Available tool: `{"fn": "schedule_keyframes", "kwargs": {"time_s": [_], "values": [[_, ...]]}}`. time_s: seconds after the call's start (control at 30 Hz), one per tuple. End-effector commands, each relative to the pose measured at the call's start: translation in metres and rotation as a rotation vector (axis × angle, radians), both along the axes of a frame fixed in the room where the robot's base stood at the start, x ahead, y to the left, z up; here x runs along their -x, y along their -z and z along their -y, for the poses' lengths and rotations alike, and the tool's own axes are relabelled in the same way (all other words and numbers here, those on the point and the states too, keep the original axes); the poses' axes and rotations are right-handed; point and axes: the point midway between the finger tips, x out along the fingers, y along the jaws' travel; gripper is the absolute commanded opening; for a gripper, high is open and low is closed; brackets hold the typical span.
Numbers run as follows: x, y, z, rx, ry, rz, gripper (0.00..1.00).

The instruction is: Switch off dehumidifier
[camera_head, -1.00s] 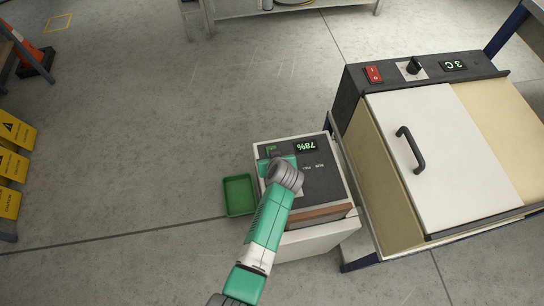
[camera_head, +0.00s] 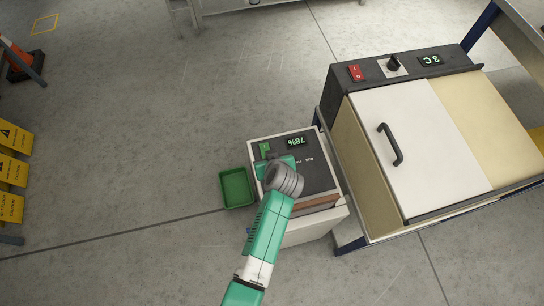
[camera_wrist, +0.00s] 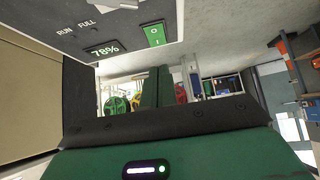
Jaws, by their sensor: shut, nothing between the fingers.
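The dehumidifier (camera_head: 322,172) is a pale box with a dark top panel, right of centre in the head view. Its display (camera_head: 296,142) reads 78% and also shows in the wrist view (camera_wrist: 103,50). A green rocker switch (camera_head: 264,148) sits beside the display; the wrist view shows the switch (camera_wrist: 155,35) with white O and I marks, looking lit. My gripper (camera_head: 273,168) is over the panel, close to the switch, with my arm covering part of the panel. In the wrist view my gripper (camera_wrist: 158,78) is shut and empty, apart from the switch in the picture.
A green tray (camera_head: 224,191) lies on the floor left of the dehumidifier. A large cabinet (camera_head: 352,150) with a white lid, black handle and red switch (camera_head: 355,73) stands close on the right. Yellow signs (camera_head: 12,170) are at far left. The floor between is clear.

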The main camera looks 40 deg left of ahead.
Motion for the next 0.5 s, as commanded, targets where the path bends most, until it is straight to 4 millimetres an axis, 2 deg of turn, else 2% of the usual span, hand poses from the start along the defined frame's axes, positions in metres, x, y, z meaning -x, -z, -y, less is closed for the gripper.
{"fn": "schedule_keyframes", "kwargs": {"time_s": [0.03, 0.2, 0.5], "values": [[0.005, -0.01, 0.006, 0.0, 0.001, 0.0, 0.0], [0.015, -0.022, 0.02, -0.001, 0.001, 0.001, 0.0], [0.019, -0.024, 0.024, -0.001, 0.0, 0.001, 0.0]]}}
